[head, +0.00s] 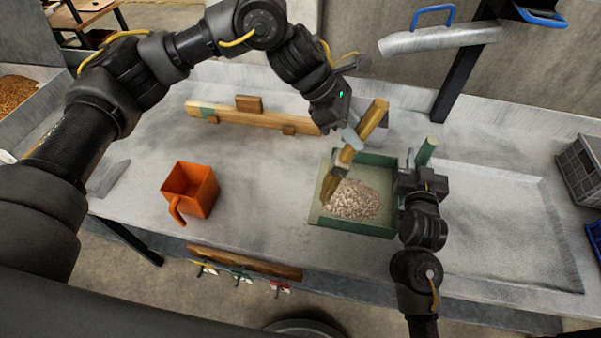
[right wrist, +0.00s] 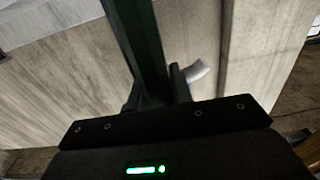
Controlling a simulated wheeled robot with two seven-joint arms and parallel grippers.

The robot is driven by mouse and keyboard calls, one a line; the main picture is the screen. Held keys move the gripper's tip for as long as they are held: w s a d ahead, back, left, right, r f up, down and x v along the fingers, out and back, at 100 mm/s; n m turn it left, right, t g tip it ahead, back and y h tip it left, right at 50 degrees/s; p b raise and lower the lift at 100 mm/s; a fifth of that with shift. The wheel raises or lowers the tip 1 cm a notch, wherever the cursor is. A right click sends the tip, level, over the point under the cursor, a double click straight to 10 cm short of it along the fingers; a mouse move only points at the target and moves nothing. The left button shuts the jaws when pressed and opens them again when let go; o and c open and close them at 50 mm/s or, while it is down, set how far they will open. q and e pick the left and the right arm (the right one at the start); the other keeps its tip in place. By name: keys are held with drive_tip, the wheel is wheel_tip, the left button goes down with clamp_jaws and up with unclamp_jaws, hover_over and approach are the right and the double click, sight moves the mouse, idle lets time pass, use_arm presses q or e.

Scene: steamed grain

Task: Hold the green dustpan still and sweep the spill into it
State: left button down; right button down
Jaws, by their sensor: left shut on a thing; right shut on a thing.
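The green dustpan (head: 372,230) lies on the grey worktop, right of centre in the head view. A heap of pale grain (head: 354,203) lies inside it; I see no loose grain on the worktop around it. My left gripper (head: 350,138) is shut on the wooden brush (head: 372,118), which slants down over the dustpan with its lower end (head: 330,188) beside the grain. Whether the brush touches the pan floor is unclear. My right gripper (head: 424,172) is shut on the dustpan's green handle (head: 427,149), whose dark green bar (right wrist: 148,45) also shows in the right wrist view.
An orange scoop-like container (head: 192,188) stands left on the worktop (head: 265,200). A wooden rail (head: 250,119) lies along the back. A grey crate (head: 582,170) is at the far right. A grey chute (head: 440,40) hangs above the back. The worktop between container and dustpan is clear.

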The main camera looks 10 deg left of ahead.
drive_tip(key=c, duration=1.2)
unclamp_jaws()
drive_tip(key=shift+o, duration=0.2)
drive_tip(key=s, duration=1.2)
drive_tip(key=shift+a, duration=0.4)
